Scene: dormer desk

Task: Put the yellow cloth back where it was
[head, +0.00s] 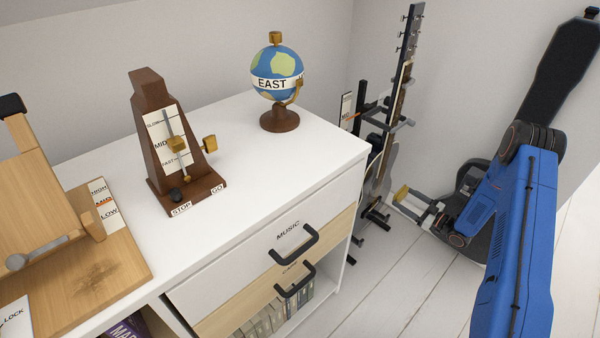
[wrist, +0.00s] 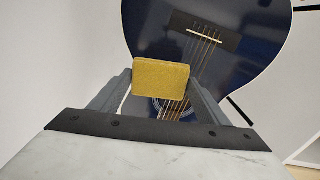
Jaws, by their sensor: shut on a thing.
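The yellow cloth (wrist: 161,75) shows as a small folded-looking block between the fingers of my gripper (wrist: 160,92) in the wrist view. My gripper is shut on it. In the wrist view a dark blue guitar (wrist: 150,35) with strings and a bridge fills the background beyond the cloth. I cannot tell the gap between cloth and guitar.
The white dresser (head: 235,130) holds a wooden metronome (head: 150,110), a globe (head: 275,72) and a wooden lever box (head: 95,265). Drawer handles (head: 295,245) stick out in front. A guitar on a stand (head: 388,140) stands beside the dresser. Floor (head: 400,290) is clear in front.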

